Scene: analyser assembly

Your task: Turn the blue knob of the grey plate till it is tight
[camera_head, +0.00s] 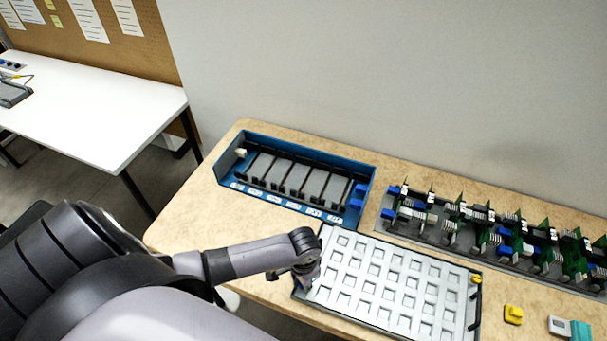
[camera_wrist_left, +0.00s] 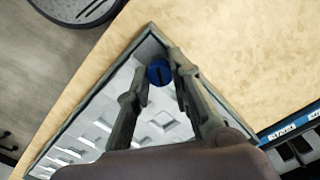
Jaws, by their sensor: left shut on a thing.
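The grey plate (camera_head: 377,246) lies on the wooden table, with a grid of square raised pads and a dark rim. In the left wrist view one corner of the plate (camera_wrist_left: 96,92) points up the picture, and the round blue knob (camera_wrist_left: 158,72) with a dark slot sits in that corner. My left gripper (camera_wrist_left: 159,80) has its fingers on either side of the knob and is shut on it. In the head view my left gripper (camera_head: 305,280) is at the plate's left edge and hides the knob. My right gripper is not in view.
A blue tray with dark slots (camera_head: 230,164) stands behind the plate. A rack with green boards (camera_head: 455,222) stands at the back right. A yellow piece (camera_head: 513,314) and a grey-white piece (camera_head: 559,325) lie right of the plate. A white table (camera_head: 90,105) is at left.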

